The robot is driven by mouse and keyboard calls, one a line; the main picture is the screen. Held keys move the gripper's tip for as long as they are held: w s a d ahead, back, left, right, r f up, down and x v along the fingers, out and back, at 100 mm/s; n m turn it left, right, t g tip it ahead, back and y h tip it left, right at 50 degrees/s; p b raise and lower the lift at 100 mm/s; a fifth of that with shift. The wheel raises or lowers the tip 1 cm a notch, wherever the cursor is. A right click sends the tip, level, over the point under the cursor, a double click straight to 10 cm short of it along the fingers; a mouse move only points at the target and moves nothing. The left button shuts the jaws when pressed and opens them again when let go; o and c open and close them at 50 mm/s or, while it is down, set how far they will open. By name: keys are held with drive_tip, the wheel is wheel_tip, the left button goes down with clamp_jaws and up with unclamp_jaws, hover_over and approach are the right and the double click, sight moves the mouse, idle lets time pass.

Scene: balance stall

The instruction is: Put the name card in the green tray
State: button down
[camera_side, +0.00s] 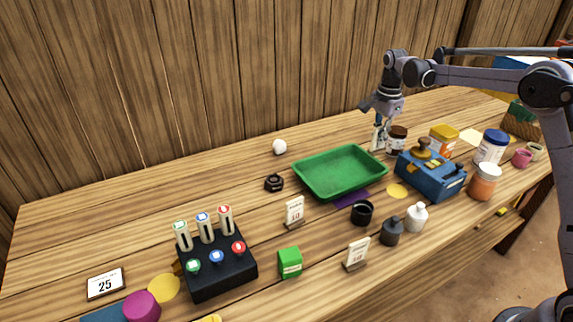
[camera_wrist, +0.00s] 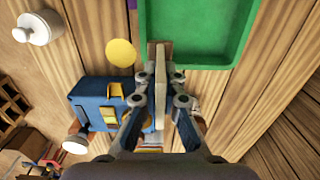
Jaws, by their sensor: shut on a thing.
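My gripper (camera_side: 381,122) is at the far right corner of the green tray, pointing down. It is shut on a pale name card (camera_side: 376,141) with a wooden base, which is upright beside the tray. In the wrist view the card (camera_wrist: 160,72) shows as a thin edge between my fingertips (camera_wrist: 160,92). The green tray (camera_side: 330,190) looks empty; its wall (camera_wrist: 193,65) is close to the card in the wrist view. I cannot tell whether the card touches the table. Two similar cards stand in front of the tray, one (camera_side: 294,212) left and one (camera_side: 357,253) nearer.
A brown jar (camera_side: 397,139) and a blue box (camera_side: 430,176) with a knob stand close right of my gripper. Dark and white bottles (camera_side: 416,217) stand in front of the tray. A black block with switches (camera_side: 220,270) is at the left.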

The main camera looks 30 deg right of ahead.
drive_tip(key=w+a+f, duration=0.4)
drive_tip(key=a, duration=0.1)
drive_tip(key=w+a+f, duration=0.2)
drive_tip(key=a, duration=0.1)
drive_tip(key=shift+a, duration=0.15)
drive_tip(key=shift+f, duration=2)
drive_tip(key=shift+f, duration=0.15)
drive_tip(key=c, duration=1.5)
unclamp_jaws()
